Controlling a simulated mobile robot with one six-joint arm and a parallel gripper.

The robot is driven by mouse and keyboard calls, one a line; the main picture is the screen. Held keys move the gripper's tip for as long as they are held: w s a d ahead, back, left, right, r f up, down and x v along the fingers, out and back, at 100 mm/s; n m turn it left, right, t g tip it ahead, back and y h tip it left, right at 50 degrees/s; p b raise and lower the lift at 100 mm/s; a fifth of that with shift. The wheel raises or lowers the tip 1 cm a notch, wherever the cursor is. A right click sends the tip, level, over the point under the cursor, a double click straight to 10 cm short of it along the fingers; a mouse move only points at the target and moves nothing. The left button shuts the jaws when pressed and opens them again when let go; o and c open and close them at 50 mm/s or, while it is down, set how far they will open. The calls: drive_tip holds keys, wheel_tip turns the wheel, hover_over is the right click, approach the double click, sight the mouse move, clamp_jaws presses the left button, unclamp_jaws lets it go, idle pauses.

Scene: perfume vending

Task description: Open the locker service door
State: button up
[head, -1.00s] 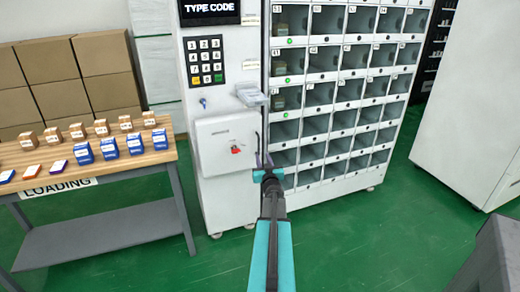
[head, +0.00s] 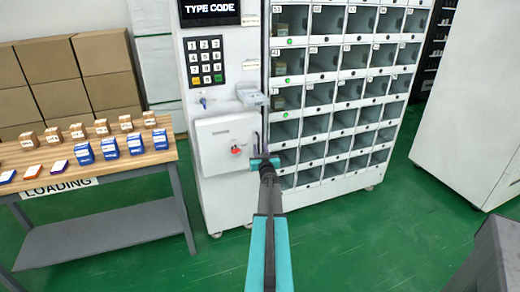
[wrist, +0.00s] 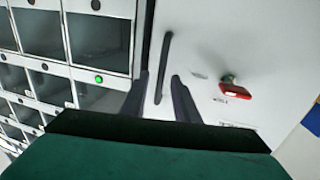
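The service door (head: 212,150) is a white panel on the locker's left column, and it looks closed. A red knob (head: 236,149) sits on it, also seen in the wrist view (wrist: 235,88). A dark upright handle (wrist: 166,60) is near the door's edge beside the compartments. My gripper (head: 264,155) is in front of that edge. In the wrist view my gripper (wrist: 160,76) is open, with its two dark fingers on either side of the handle's lower part. I cannot tell whether the fingers reach around the handle or touch it.
A keypad (head: 205,61) and a small protruding tray (head: 251,97) are above the door. A loading table (head: 110,167) with boxes stands left. Green floor (head: 350,235) is clear in front.

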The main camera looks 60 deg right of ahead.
drive_tip(key=shift+w+d, duration=0.2)
